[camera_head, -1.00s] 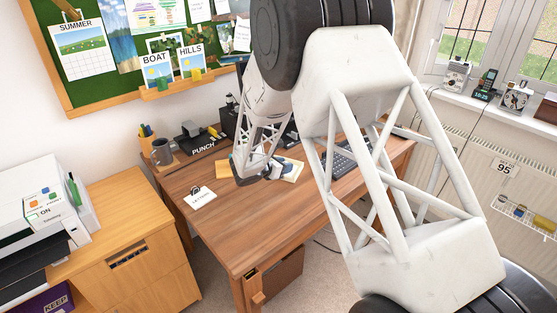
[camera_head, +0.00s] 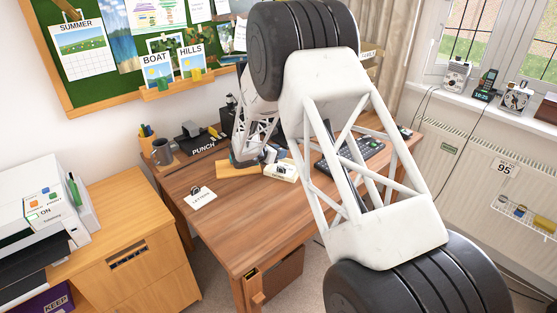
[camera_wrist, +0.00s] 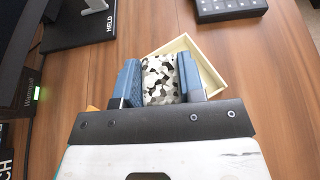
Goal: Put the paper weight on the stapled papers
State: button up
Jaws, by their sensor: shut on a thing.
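The paper weight, a black-and-white speckled piece (camera_wrist: 160,80), sits between the blue fingers of my gripper (camera_wrist: 161,88) in the wrist view. My gripper is shut on it. Behind it in that view is a cream tray (camera_wrist: 208,65) with raised edges; I cannot tell whether the paper weight touches it. In the head view my gripper (camera_head: 268,156) is at the far side of the desk, by the cream tray (camera_head: 283,174), and the paper weight is not clear. White papers with a dark clip-like piece on top (camera_head: 202,199) lie at the desk's left; I cannot make out staples.
A keyboard (camera_head: 350,158) lies right of my gripper. A flat wooden piece (camera_head: 236,170) is just left of the tray. A mug (camera_head: 163,152) and a punch (camera_head: 193,135) stand at the back left. The desk's front middle (camera_head: 250,225) is clear.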

jog(key=shift+f, duration=0.1)
jog(key=shift+f, duration=1.65)
jog(key=shift+f, duration=0.15)
jog(key=o, duration=1)
jog(key=shift+s+a+r, duration=0.15)
jog(key=shift+r, duration=0.1)
jog(key=v, duration=1.1)
jog(key=shift+s+a+r, duration=0.15)
jog(key=shift+s+a, duration=0.05)
